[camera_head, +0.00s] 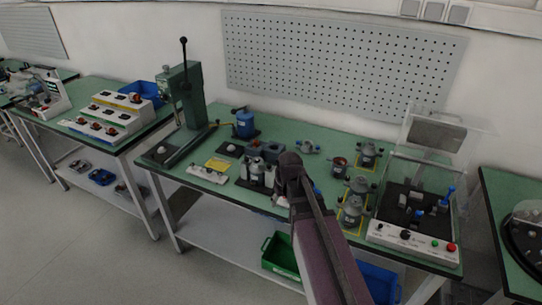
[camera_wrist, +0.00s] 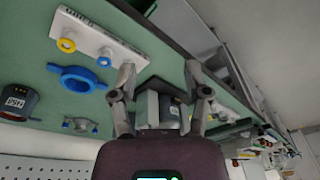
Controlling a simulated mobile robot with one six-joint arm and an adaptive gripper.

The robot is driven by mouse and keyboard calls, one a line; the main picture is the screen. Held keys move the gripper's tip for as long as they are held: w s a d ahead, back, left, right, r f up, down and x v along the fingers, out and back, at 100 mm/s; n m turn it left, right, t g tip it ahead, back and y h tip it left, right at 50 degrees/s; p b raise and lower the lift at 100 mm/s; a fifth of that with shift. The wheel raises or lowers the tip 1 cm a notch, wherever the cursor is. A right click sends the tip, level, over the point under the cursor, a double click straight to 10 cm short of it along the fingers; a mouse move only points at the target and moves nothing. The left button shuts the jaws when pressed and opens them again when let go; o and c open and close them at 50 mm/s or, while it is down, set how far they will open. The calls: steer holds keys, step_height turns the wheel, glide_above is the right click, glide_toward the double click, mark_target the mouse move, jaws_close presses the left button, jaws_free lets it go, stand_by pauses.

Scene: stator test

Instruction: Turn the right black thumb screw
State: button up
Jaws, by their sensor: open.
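My gripper (camera_wrist: 160,82) shows in the wrist view with its two fingers spread apart. A grey block-like part (camera_wrist: 158,108) shows beyond and between them; I see no contact, and nothing is clearly held. In the head view my arm crosses the middle of the green bench, and the fingers cannot be made out. A fixture with grey cylinders (camera_head: 254,172) stands just left of my arm. I cannot pick out the right black thumb screw in either view; it is too small or hidden.
A clear-covered test station (camera_head: 414,205) stands at the bench's right end, a green lever press (camera_head: 187,95) at its left. Several small motors stand right of my arm. A white strip (camera_wrist: 88,36) with coloured rings and a blue ring (camera_wrist: 78,79) show in the wrist view.

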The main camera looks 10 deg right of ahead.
mark_target(269, 166)
steer(key=w+d+r+n+t+y+p, duration=0.1)
steer(key=w+r+n+t+p, duration=0.1)
steer(key=w+r+p, duration=0.8)
steer(key=w+r, duration=0.3)
steer(key=w, duration=0.1)
steer(key=shift+d+n+t, duration=0.3)
steer(key=shift+d, duration=0.1)
steer(key=shift+w+f, duration=0.1)
steer(key=shift+f, duration=0.1)
steer(key=b+x, duration=1.2)
steer(key=x, duration=0.1)
steer(key=shift+w+f+b, duration=0.1)
steer(key=shift+f+b, duration=0.15)
steer(key=shift+b, duration=0.05)
jaws_close()
steer(key=shift+d, duration=0.1)
